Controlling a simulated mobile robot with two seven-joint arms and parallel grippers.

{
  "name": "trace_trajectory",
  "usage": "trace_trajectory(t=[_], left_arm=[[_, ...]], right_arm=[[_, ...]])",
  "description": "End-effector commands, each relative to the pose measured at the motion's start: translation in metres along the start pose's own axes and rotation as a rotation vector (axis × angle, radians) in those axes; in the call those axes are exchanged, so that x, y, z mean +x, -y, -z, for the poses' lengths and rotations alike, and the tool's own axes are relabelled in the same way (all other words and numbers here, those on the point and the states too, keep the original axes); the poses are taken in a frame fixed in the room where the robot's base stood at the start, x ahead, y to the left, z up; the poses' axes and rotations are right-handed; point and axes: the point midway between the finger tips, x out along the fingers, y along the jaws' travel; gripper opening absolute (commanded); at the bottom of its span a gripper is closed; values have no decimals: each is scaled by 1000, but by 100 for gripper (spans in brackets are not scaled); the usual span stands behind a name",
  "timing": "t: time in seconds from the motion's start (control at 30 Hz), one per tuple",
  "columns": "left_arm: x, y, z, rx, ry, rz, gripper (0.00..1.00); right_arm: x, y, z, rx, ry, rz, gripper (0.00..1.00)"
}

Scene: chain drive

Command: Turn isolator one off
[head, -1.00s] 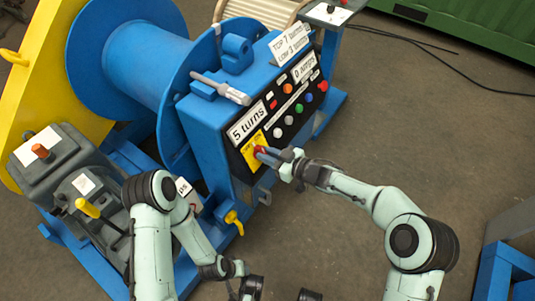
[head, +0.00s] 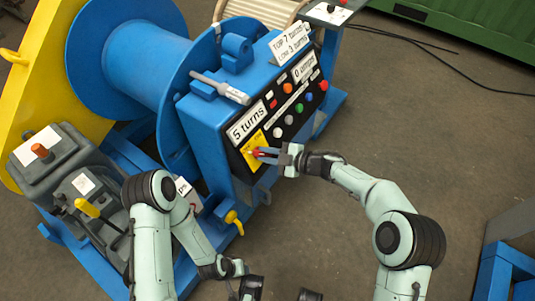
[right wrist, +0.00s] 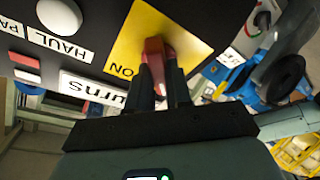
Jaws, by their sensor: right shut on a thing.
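Isolator one is a red handle (right wrist: 154,58) on a yellow plate (right wrist: 128,40) at the near lower corner of the black control panel. The word ON shows on the plate beside it in the right wrist view. In the head view the red handle (head: 258,152) shows at the tips of my right gripper (head: 267,155). My right gripper (right wrist: 166,85) is shut on the handle, one dark finger on each side. The handle points roughly along the fingers in the wrist view.
The panel has several coloured buttons and a "5 turns" label (head: 247,121) close to the handle. A blue drum (head: 125,60) stands behind. A grey box with a yellow lever (head: 88,208) is at left. Open floor (head: 430,130) lies to the right.

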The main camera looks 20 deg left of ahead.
Motion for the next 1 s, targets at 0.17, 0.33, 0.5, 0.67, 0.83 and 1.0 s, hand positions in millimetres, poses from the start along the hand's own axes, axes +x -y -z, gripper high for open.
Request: trace_trajectory(t=[0.17, 0.33, 0.5, 0.67, 0.83, 1.0], left_arm=[[0, 0, 0, 0, -1, 0, 43], [0, 0, 0, 0, -1, 0, 43], [0, 0, 0, 0, -1, 0, 43], [0, 0, 0, 0, -1, 0, 43], [0, 0, 0, 0, -1, 0, 43], [-1, 0, 0, 0, 1, 0, 43]], right_arm=[[1, 1, -1, -26, 2, 8, 0], [1, 1, -1, -33, 2, 10, 0], [1, 1, -1, -34, 2, 10, 0], [1, 1, -1, -33, 2, 10, 45], [1, 1, 0, -32, 1, 8, 45], [-2, 0, 0, -31, 2, 7, 45]])
